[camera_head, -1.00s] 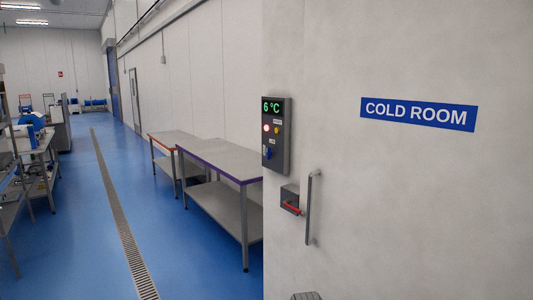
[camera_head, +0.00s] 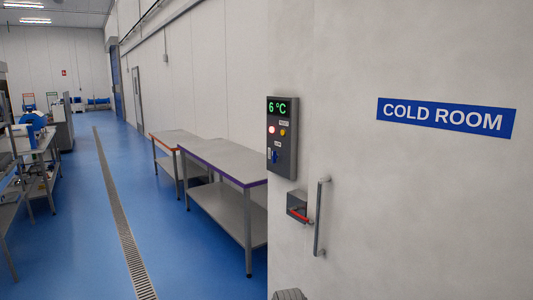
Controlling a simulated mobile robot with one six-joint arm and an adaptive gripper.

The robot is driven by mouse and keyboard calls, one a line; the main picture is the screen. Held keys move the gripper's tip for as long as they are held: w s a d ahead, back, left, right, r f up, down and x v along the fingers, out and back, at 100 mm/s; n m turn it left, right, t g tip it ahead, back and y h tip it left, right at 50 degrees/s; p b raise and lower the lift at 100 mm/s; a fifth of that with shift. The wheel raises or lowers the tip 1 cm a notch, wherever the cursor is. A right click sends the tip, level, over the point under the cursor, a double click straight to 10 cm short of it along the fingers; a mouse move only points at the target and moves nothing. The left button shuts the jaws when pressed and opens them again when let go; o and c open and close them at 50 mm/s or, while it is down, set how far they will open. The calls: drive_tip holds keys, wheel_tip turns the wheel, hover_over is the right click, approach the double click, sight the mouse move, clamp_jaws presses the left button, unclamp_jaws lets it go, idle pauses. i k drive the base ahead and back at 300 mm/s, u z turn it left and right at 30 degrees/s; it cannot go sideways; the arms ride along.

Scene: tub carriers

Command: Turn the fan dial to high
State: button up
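A dark grey control panel (camera_head: 283,165) is mounted on the cold room wall, right of the picture's middle. Its display (camera_head: 277,107) reads 6 °C in green. Below it are a lit red-white lamp (camera_head: 271,130) and a yellow-orange button (camera_head: 283,132). A blue dial (camera_head: 275,156) sits near the panel's lower part; its label is too small to read, and I cannot tell its setting. My gripper is not clearly in view; a small dark grey part of mine shows at the bottom edge, well below the panel.
A grey box with a red lever (camera_head: 299,214) and a vertical door handle (camera_head: 321,217) stick out below and right of the panel. A blue COLD ROOM sign (camera_head: 447,117) is on the wall. Steel tables (camera_head: 222,158) stand to the left. The blue floor (camera_head: 80,240) is open around the drain.

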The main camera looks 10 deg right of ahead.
sight(274, 155)
drive_tip(key=u, duration=0.2)
drive_tip(key=i, duration=1.6)
drive_tip(key=z, duration=0.6)
